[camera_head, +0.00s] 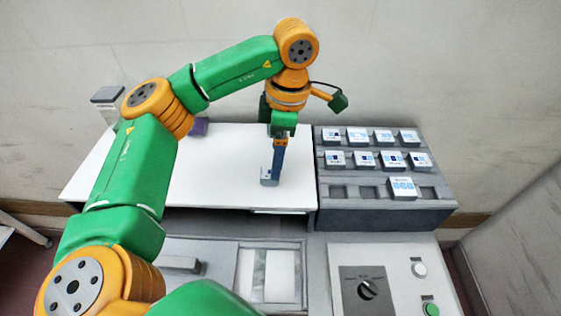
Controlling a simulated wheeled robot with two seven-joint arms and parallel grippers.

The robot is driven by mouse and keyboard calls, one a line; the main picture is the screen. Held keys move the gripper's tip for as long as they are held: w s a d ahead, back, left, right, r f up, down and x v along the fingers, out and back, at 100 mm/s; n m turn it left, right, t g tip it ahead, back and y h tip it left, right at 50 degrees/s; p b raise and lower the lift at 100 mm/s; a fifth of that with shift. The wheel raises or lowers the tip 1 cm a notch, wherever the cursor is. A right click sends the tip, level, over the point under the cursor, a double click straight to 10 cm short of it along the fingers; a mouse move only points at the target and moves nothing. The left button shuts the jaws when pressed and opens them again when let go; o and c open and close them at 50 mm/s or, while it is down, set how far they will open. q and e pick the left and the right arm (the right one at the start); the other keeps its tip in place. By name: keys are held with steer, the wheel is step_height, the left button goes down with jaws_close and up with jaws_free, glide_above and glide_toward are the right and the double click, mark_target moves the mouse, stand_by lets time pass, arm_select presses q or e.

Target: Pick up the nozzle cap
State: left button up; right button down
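A green and orange arm comes in from the left and arches over a white table (225,165). At its end my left gripper (279,146) points straight down over the right part of the table. A narrow blue piece (279,158) extends below it; I cannot tell whether this is a finger or something held. A small grey block (268,178) is at its lower end, at or just above the tabletop. I cannot make out which thing is the nozzle cap. My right gripper is not in view.
A dark rack (385,217) at the right holds several small white-topped blocks and has empty slots in its front row. A control panel (345,300) with a knob stands in front. A purple item (199,127) is at the table's back. Much of the tabletop is clear.

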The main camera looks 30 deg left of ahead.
mark_target(270, 169)
arm_select(q)
steer(key=s+f, duration=0.1)
steer(key=s+a+f, duration=0.1)
steer(key=shift+f, duration=0.3)
steer(key=shift+w+a+f+p, duration=0.1)
steer(key=shift+w+f+p, duration=0.1)
steer(key=shift+f, duration=0.3)
steer(key=shift+w+a+f+p, duration=0.1)
steer(key=shift+w+f+p, duration=0.1)
steer(key=shift+f, duration=0.3)
steer(key=shift+w+d+f, duration=0.1)
steer(key=shift+w, duration=0.15)
steer(key=shift+s, duration=0.25)
steer(key=c, duration=1.1)
jaws_close()
steer(key=shift+w, duration=0.15)
